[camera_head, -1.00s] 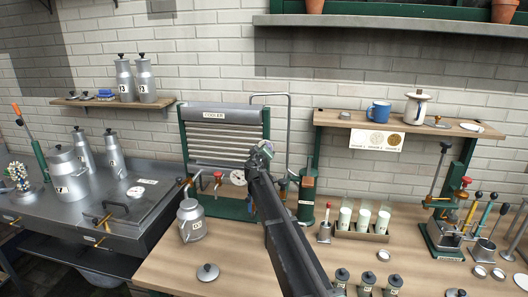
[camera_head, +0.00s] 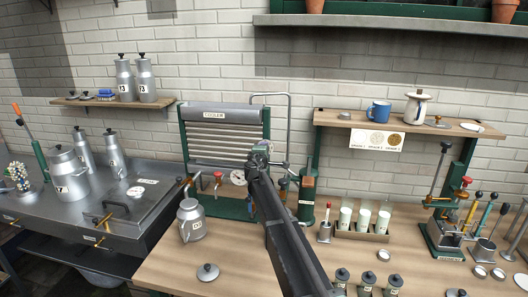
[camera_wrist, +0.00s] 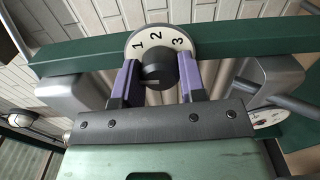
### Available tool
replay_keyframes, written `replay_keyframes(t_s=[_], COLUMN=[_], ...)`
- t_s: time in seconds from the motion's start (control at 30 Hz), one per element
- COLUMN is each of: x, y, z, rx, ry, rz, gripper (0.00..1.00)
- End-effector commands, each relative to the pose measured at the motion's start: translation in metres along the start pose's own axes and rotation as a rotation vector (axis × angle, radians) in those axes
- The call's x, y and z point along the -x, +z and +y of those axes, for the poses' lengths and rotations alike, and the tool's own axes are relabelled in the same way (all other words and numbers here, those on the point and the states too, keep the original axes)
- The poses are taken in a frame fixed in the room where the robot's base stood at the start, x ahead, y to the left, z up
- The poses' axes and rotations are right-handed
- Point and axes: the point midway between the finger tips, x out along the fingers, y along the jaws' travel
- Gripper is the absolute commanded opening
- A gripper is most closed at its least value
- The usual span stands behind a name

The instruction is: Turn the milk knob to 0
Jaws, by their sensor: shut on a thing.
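The milk knob (camera_wrist: 158,71) is a round black knob on a white dial plate (camera_wrist: 141,45) marked 1, 2 and 3, fixed to a green bar. The lower part of the dial, including any 0, is hidden. My gripper (camera_wrist: 157,84) has its purple fingers shut on the knob, one on each side. In the head view my gripper (camera_head: 260,152) is at the right side of the cooler (camera_head: 213,128), and the arm hides the knob there.
A round gauge (camera_head: 238,177) and a red-handled tap (camera_head: 218,177) are left of my gripper. A milk can (camera_head: 191,220) stands on the wooden bench in front of the cooler. A rack of white glasses (camera_head: 363,235) stands to the right. A curved pipe (camera_head: 289,115) rises behind.

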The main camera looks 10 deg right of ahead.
Motion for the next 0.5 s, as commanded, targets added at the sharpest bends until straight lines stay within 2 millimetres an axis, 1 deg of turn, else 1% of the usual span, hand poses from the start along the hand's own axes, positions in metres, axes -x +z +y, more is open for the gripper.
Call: replay_keyframes(t_s=[0.2,0.5], x=[0.0009,0.0010], y=[0.0002,0.0002], z=[-0.0006,-0.0006], rx=[0.082,0.114], ry=[0.000,0.000], rz=[0.000,0.000], gripper=[0.14,0.14])
